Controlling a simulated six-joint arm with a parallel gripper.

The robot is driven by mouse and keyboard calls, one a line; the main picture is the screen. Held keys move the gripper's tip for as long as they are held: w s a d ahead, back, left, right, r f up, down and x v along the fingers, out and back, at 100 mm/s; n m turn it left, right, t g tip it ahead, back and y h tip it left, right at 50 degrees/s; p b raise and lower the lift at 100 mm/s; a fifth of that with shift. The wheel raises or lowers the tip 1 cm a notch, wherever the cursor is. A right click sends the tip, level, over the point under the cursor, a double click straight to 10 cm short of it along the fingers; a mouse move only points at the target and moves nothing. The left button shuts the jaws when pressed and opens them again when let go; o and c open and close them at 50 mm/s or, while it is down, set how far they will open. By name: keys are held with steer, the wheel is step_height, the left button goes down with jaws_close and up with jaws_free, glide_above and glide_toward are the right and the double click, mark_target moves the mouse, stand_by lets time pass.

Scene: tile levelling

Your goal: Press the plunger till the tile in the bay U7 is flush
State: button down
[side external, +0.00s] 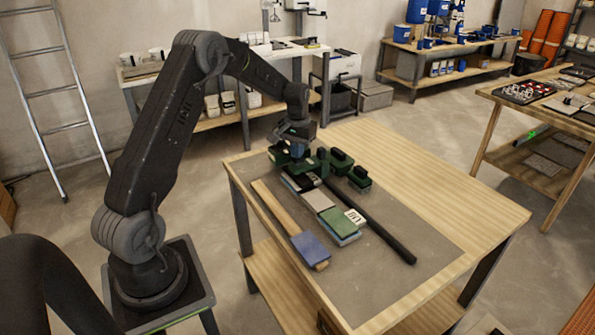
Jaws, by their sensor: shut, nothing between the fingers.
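My gripper (293,152) is small in view, at the far end of the tile row, over or against dark green parts. Its fingers are shut and largely hidden. A row of tiles runs toward the front: a pale grey-blue one (298,184), a grey one (318,201) and a green one (338,221). A white card (355,216) beside the green tile bears a mark that seems to read U7. I cannot tell the plunger apart from the green parts under my gripper, nor whether any tile is flush.
Green blocks with black handles (360,178) stand right of my gripper. A long black bar (375,225) lies right of the tiles. A wooden strip (272,208) with a blue block (310,246) lies left. The table's right side (440,190) is clear.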

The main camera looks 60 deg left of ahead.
steer(key=shift+f, duration=0.55)
stand_by(1.1)
steer(key=shift+r, duration=0.1)
stand_by(0.8)
steer(key=shift+r, duration=3.5)
